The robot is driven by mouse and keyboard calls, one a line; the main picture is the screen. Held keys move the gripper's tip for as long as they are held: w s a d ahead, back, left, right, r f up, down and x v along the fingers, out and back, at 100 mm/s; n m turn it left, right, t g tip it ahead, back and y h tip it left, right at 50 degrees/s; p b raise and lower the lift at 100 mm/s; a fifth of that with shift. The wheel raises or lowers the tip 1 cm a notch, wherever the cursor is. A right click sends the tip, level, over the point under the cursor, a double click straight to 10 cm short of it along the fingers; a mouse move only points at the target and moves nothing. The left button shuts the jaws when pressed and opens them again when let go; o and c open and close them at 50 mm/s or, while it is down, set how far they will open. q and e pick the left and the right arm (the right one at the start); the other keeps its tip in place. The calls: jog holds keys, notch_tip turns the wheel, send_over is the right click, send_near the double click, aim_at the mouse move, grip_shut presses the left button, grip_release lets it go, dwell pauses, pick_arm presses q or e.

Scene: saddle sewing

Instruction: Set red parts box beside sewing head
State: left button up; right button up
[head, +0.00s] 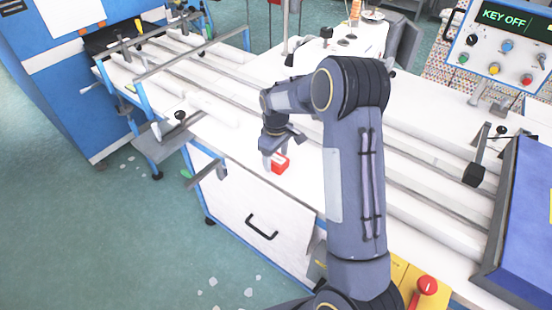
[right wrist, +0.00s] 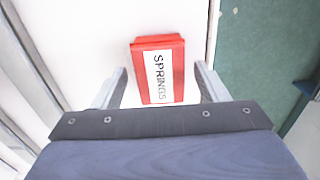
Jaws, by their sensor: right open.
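The red parts box (head: 279,163) lies on the white table top near its front edge. In the right wrist view the red box (right wrist: 177,70) shows a white label reading "SPRINGS". My right gripper (head: 272,158) is at the box, and in the right wrist view its open fingers (right wrist: 160,88) stand on either side of it with gaps. The sewing head (head: 345,45) is at the back of the table, partly hidden by my right arm. My left gripper is not in view.
A control panel (head: 500,45) reading "KEY OFF" stands at the back right. A blue case (head: 525,225) is on the right. Rails run along the table, and a red button (head: 427,286) on yellow sits at the front. White table top around the box is clear.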

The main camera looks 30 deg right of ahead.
aim_at(276, 158)
notch_tip(276, 158, up, 10)
jog(key=r, duration=0.1)
jog(key=s+a+r+m+t+y, duration=0.1)
jog(key=s+a+r+m, duration=0.15)
jog(key=s, duration=0.45)
jog(key=s+a+r+m+t+y, duration=0.1)
jog(key=s+r+t, duration=0.1)
jog(key=s+r, duration=0.35)
jog(key=s+a+f+m+t+y, duration=0.1)
jog(key=s+a, duration=0.3)
jog(key=s, duration=0.4)
jog(key=s+a+f+m+t, duration=0.1)
jog(key=s+a+f+m, duration=0.1)
jog(key=s, duration=0.6)
jog(key=shift+s+a+f+t+y+b, duration=0.35)
jog(key=shift+a+f, duration=0.4)
jog(key=shift+a, duration=0.3)
